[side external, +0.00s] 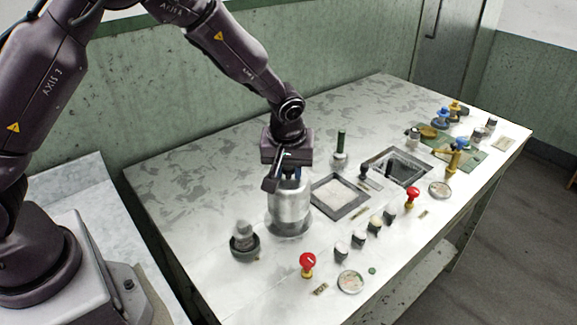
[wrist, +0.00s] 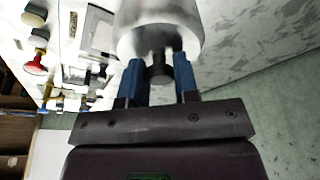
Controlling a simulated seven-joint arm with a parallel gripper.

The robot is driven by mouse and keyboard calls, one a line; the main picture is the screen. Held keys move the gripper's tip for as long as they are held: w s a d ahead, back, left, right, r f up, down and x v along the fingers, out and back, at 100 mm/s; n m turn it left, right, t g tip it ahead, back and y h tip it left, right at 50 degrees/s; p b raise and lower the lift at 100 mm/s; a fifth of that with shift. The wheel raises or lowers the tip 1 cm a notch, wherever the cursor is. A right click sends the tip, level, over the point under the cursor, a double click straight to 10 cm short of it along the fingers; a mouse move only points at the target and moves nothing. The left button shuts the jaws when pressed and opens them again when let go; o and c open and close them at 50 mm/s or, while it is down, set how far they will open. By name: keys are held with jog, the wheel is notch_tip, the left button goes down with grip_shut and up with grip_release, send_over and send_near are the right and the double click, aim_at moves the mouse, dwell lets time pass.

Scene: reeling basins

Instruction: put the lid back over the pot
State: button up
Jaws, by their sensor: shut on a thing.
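My gripper (side external: 290,173) is above the silver metal cylinder (side external: 289,204) at the near left of the table, pointing down. In the wrist view its blue fingers (wrist: 159,66) are shut on a dark knob (wrist: 158,76) on the end of this pale metal body (wrist: 158,38), which looks like the lid. In the side view a wider, paler round part (side external: 288,228) shows at the cylinder's foot. I cannot tell whether this is the pot's rim, or whether lid and pot touch. A small grey pot-like thing (side external: 243,231) sits in a dark round dish (side external: 245,247) to the left.
A square framed tray (side external: 324,208) stands right of the cylinder, with a green-handled item (side external: 340,147) behind it. A red-topped knob (side external: 307,260) and several small jars stand in front. A dark-framed basin (side external: 427,170) lies farther right. The table's back left is clear.

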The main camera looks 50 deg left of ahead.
jog(key=shift+f, duration=0.25)
jog(key=shift+f, duration=0.6)
jog(key=shift+f, duration=0.1)
jog(key=shift+f, duration=0.55)
jog(key=shift+f, duration=0.15)
dwell(0.5)
jog(key=o, duration=1.5)
jog(key=shift+o, duration=0.2)
